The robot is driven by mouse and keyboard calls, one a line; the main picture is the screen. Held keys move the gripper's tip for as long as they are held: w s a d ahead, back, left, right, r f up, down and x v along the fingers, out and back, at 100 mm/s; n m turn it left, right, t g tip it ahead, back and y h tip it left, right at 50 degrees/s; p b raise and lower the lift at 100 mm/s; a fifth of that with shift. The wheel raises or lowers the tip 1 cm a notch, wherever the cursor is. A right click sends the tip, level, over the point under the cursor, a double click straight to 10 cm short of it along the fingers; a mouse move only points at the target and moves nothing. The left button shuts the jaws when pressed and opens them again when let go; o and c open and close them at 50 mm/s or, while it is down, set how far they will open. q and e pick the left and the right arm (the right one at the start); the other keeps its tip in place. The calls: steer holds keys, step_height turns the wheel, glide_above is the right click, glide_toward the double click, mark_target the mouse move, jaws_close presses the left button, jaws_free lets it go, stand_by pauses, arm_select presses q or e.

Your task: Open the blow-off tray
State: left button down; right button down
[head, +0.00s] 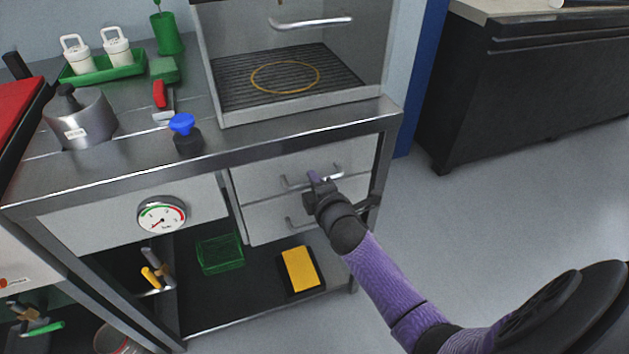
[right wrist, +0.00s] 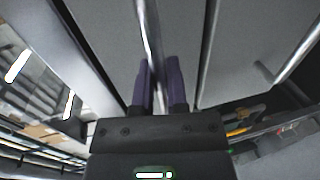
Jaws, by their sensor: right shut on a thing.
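Two grey drawer fronts sit one above the other under the bench top; no label shows which is the blow-off tray. The upper drawer (head: 262,179) looks closed and has a bar handle (head: 292,184). My right gripper (head: 314,180) is shut on this upper handle. In the right wrist view, the purple fingers of my right gripper (right wrist: 161,85) lie on either side of the upper bar handle (right wrist: 149,35). The lower drawer (head: 268,222) also looks closed, with its own handle (head: 292,222) partly hidden by my gripper. My left gripper is not in view.
A cabinet with a grated floor (head: 235,92) stands on the bench above the drawers. A pressure gauge (head: 162,215) is left of them. A green basket (head: 220,254) and a yellow-topped box (head: 300,269) lie on the shelf below. Open floor (head: 480,230) lies to the right.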

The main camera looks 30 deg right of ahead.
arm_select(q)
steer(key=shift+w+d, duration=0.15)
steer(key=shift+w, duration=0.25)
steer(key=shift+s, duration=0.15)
